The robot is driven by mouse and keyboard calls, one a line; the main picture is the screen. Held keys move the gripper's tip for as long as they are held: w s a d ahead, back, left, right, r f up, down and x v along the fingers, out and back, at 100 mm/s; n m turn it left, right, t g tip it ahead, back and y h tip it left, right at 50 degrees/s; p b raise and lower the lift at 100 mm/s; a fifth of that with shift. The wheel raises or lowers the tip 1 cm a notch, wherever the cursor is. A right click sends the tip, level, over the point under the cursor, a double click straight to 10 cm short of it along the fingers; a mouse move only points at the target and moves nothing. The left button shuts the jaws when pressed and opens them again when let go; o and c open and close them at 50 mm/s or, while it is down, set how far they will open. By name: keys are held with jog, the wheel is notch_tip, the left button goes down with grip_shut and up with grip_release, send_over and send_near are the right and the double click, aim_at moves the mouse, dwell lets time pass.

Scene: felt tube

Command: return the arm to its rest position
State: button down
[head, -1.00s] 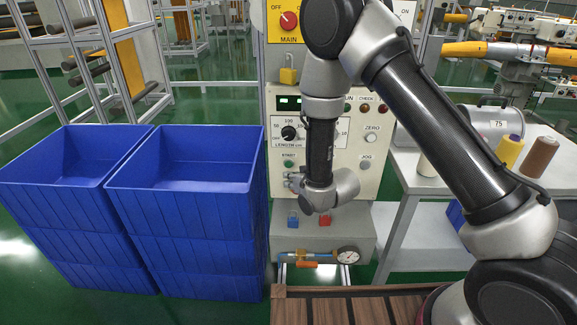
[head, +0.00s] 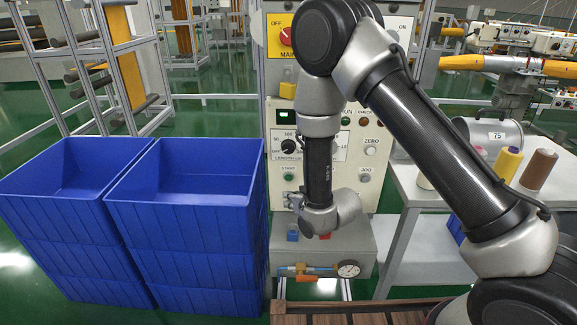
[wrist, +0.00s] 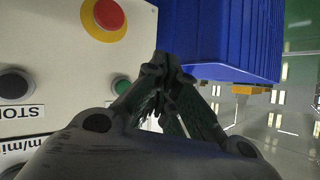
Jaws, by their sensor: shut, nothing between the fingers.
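My arm reaches across the right half of the head view, with its forearm hanging down in front of a control panel (head: 368,185). My gripper (head: 290,203) is at the lower end of the arm, pointing left, small in the head view. In the wrist view my gripper (wrist: 168,68) has its fingertips together with nothing held. A red button (wrist: 108,14) and a green button (wrist: 122,86) on the panel show beside the fingers there.
Stacked blue crates (head: 185,240) stand left of the panel, and their side (wrist: 225,40) shows beyond my fingertips. A pressure gauge (head: 348,269) sits below the panel. A white table (head: 425,190) with thread spools (head: 507,163) stands at the right.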

jog(key=s+d+f+n+g+h, duration=0.1)
jog(key=s+d+f+g+h, duration=0.5)
jog(key=s+d, duration=0.4)
jog(key=s+d+r+m, duration=0.2)
jog(key=s+d+r, duration=0.4)
jog(key=r, duration=0.7)
jog(key=s+d+r+m, duration=0.1)
jog(key=s+d+r, duration=0.5)
jog(key=d+r, duration=0.5)
jog(key=s+d+r+m+h, duration=0.1)
jog(key=s+d+r, duration=0.5)
jog(key=r, duration=0.9)
jog(key=d+m, duration=0.1)
jog(key=d, duration=0.2)
jog(key=shift+s+m+t, duration=0.25)
jog(key=shift+m+t, duration=0.05)
